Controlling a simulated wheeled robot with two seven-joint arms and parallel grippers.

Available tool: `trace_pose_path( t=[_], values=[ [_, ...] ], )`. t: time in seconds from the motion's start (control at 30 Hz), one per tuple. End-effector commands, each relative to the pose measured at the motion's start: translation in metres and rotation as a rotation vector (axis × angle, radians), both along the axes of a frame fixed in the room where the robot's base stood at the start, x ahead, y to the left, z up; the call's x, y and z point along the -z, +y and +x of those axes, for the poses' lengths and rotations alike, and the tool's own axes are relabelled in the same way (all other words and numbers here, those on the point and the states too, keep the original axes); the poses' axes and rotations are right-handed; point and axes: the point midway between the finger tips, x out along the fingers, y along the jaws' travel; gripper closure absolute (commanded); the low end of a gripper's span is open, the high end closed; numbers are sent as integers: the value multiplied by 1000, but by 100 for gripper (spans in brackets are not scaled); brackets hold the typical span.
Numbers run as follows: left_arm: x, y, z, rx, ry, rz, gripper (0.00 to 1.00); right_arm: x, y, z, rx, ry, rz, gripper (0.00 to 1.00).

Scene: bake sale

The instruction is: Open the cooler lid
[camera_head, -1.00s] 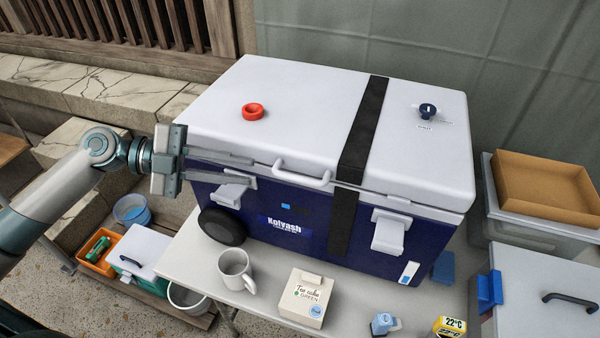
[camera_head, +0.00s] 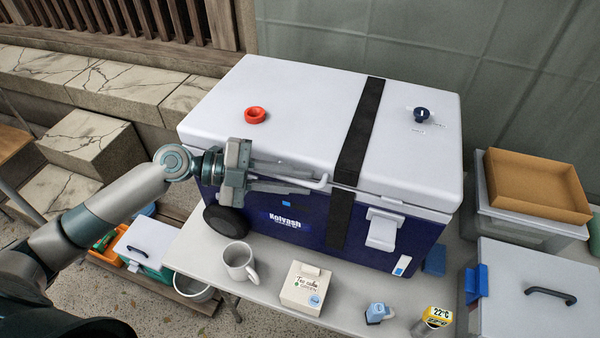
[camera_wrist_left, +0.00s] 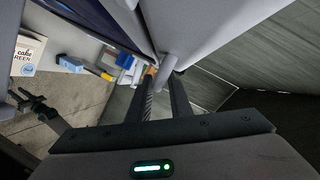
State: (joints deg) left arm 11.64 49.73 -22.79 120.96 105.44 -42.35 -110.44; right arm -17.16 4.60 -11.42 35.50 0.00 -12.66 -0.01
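The cooler is a big box with a dark blue body (camera_head: 310,228) and a white lid (camera_head: 300,110), standing on a table in the head view. The lid lies shut. A pale handle (camera_head: 322,181) sticks out at the lid's front edge. My left gripper (camera_head: 308,178) is at this handle, its fingers apart above and below it. In the left wrist view the handle (camera_wrist_left: 166,66) shows between the tips of the two dark fingers; contact cannot be told. The gripper hides the left front latch. The right front latch (camera_head: 382,230) is visible.
A black strap (camera_head: 362,125) crosses the lid. A mug (camera_head: 240,262), a small box (camera_head: 305,288) and small items stand in front. Bins and a cardboard tray (camera_head: 535,185) are at right; a wall is behind.

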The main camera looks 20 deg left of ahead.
Motion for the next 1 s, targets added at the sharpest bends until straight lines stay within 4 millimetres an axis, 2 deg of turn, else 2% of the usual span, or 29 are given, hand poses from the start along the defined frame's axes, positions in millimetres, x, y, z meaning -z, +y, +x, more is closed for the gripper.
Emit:
trace_pose_path(
  t=[0.17,0.43,0.47,0.53,0.83,1.0],
  values=[
    [2,-9,2,2,1,1,81,-5,0,0,0,0,0,69],
    [3,-9,2,1,0,2,81,-5,2,0,1,-1,1,69],
    [3,-9,2,1,0,2,84,-5,2,0,1,-1,2,69],
    [3,-9,2,1,0,2,100,-5,2,0,1,-1,2,69],
    [1,-9,3,1,3,2,100,-5,2,0,1,-2,2,69],
    [-8,-9,9,1,16,1,100,-8,2,0,0,-2,2,69]
  ],
)
